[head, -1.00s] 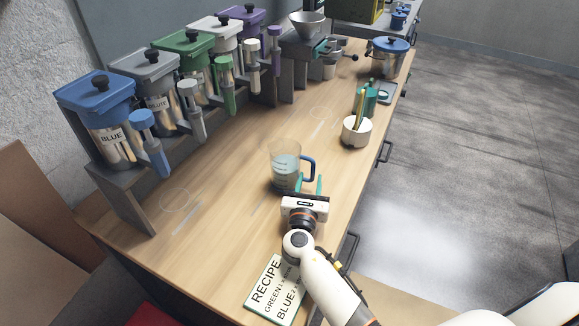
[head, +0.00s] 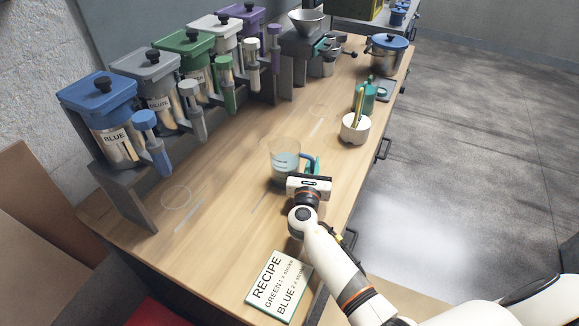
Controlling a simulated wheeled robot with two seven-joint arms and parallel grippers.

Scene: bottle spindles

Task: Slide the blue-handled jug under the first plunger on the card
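The clear jug (head: 284,160) with pale liquid and a blue handle (head: 307,156) stands upright on the bench. My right gripper (head: 311,165) is at the handle side of the jug. Its teal fingers are partly hidden by its own body, so I cannot tell whether they are closed on the handle. The recipe card (head: 277,285) lists GREEN first, then BLUE. The green dispenser (head: 190,58) has a green plunger (head: 224,72) at its front. The blue dispenser (head: 108,122) has its own plunger (head: 146,125). My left gripper is not in view.
Grey (head: 150,76), white (head: 222,32) and purple dispensers stand in the same row on a rack. A white cup (head: 355,128) with sticks, a teal canister (head: 366,97) and a blue-lidded pot (head: 387,54) line the right edge. The bench between jug and rack is clear.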

